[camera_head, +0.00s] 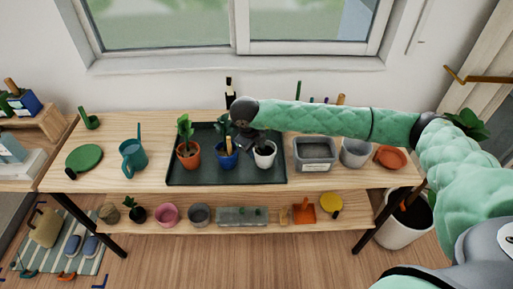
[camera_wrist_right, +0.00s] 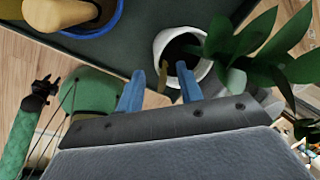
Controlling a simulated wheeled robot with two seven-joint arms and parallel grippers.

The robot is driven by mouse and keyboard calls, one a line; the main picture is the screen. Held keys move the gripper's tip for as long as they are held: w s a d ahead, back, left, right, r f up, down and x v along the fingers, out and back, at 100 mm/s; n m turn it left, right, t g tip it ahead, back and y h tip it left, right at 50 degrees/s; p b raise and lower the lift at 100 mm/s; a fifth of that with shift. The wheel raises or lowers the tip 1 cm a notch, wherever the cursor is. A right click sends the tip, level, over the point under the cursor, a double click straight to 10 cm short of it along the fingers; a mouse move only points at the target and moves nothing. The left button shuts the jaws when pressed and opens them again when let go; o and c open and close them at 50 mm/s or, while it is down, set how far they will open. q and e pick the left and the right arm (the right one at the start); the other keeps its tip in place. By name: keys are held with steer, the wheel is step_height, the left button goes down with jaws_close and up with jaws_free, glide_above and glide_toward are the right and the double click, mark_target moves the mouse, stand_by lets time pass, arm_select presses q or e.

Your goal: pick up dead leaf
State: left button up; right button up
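A tan-brown, narrow piece that looks like the dead leaf (camera_wrist_right: 163,76) sits at the rim of the white pot (camera_wrist_right: 205,70) in the right wrist view. The white pot (camera_head: 265,155) stands at the right end of the dark tray in the head view, with a green-leaved plant (camera_wrist_right: 255,42). My right gripper (camera_wrist_right: 161,92) is open, its two blue fingers apart on either side of the tan piece. No contact shows. In the head view, my right arm hides part of this plant. A green arm with a dark end (camera_wrist_right: 42,88), likely my left gripper, shows small; its fingers are unclear.
The dark tray (camera_head: 205,176) also holds a terracotta pot (camera_head: 188,161) and a blue pot (camera_head: 227,160) with a tan object in it. A teal watering can (camera_head: 132,158) stands left. A grey bin (camera_head: 315,152) and an orange saucer (camera_head: 390,157) stand right.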

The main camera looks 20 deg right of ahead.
jaws_close()
arm_select(q)
steer(key=shift+f, duration=0.1)
arm_select(e)
steer(key=shift+r, duration=0.15)
